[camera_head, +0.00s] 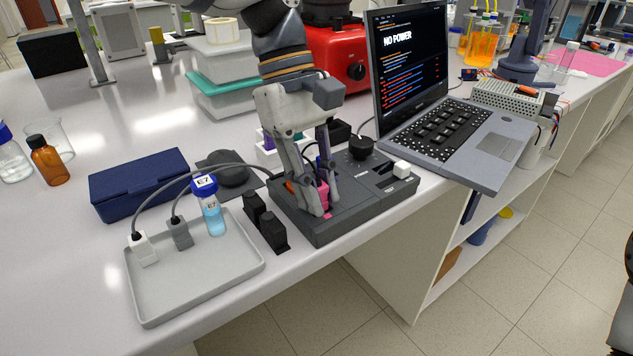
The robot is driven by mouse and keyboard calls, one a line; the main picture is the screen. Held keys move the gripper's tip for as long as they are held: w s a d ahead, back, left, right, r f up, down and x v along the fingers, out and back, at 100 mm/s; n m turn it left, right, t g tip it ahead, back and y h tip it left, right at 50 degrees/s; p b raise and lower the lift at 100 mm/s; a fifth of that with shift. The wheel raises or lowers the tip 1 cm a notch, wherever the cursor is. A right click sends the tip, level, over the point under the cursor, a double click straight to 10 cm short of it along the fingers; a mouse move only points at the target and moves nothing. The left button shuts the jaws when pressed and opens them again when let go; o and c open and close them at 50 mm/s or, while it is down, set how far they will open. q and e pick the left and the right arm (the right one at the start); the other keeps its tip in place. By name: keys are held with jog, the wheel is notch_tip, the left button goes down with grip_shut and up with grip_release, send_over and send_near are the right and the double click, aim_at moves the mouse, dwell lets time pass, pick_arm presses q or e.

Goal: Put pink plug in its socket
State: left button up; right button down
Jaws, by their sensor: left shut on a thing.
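The pink plug (323,192) is between the fingers of my left gripper (318,200), which is shut on it. The gripper points down over the dark grey rig box (358,214), at its left part. The plug is upright at the top face of the box, beside a small pink mark. The fingers partly hide the plug and the socket under it, so I cannot tell how deep the plug sits. My right gripper is not in view.
A grey tray (184,289) holds a white plug (143,249), a grey plug (180,233) and a vial (209,207). Black blocks (272,231) stand left of the box. A laptop (459,130) reading "NO POWER" stands behind right. A blue case (138,184) lies behind the tray.

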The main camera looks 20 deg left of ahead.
pick_arm(q)
jog(key=shift+s+f, duration=0.15)
jog(key=shift+f, duration=0.45)
jog(key=o, duration=0.9)
jog(key=shift+f, duration=0.1)
jog(key=shift+o, duration=0.2)
jog(key=v, duration=1.2)
jog(key=shift+r, duration=0.3)
